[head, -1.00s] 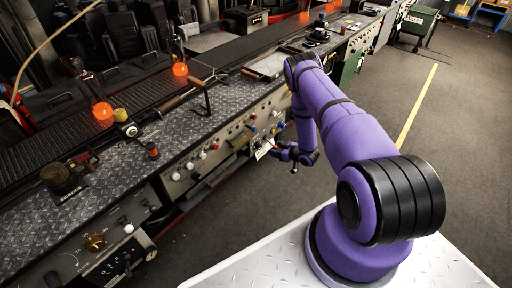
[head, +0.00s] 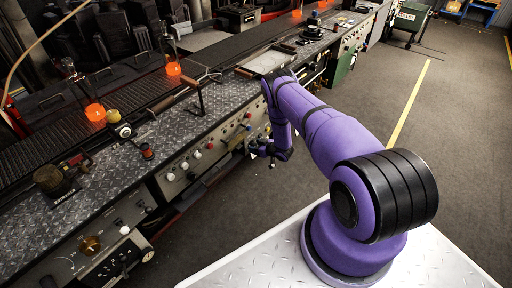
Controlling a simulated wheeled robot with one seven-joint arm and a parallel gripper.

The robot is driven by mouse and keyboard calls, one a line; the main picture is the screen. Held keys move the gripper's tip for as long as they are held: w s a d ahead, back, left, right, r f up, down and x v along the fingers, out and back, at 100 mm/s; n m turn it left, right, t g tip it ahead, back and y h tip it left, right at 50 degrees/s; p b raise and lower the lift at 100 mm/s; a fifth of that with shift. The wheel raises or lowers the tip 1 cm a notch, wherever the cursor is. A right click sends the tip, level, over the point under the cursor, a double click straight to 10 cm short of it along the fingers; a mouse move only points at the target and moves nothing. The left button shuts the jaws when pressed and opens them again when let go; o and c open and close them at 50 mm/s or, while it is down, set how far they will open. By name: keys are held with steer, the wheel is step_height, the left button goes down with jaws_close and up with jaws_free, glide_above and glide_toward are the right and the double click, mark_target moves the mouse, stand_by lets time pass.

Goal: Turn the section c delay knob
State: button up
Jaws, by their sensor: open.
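My gripper (head: 260,154) is small in the head view, at the end of my purple arm. It is open, beside the front face of the machine bench, near the right part of a control panel (head: 212,157) with several small white, red and dark knobs. I cannot tell which knob is the section c delay knob, as the labels are too small to read. A brass knob (head: 90,245) with a dial around it sits on another panel at the lower left, well away from my gripper. My gripper and forearm hide part of the bench front.
The bench top (head: 150,155) is diamond-plate metal with a lever handle (head: 200,98), a black device (head: 55,180) and orange glowing pieces (head: 95,112) behind it. Open dark floor (head: 440,150) with a yellow line lies to the right.

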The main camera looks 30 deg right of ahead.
steer(key=c, duration=0.9)
steer(key=n+t+h, duration=0.1)
steer(key=n+h, duration=0.1)
steer(key=n, duration=0.2)
steer(key=n+t+h, duration=0.1)
steer(key=n+h, duration=0.1)
steer(key=n, duration=0.2)
steer(key=shift+s+a+f+t, duration=0.1)
steer(key=shift+a+f+t, duration=0.1)
steer(key=shift+t, duration=0.2)
steer(key=shift+n+h, duration=0.3)
stand_by(0.3)
steer(key=o, duration=0.9)
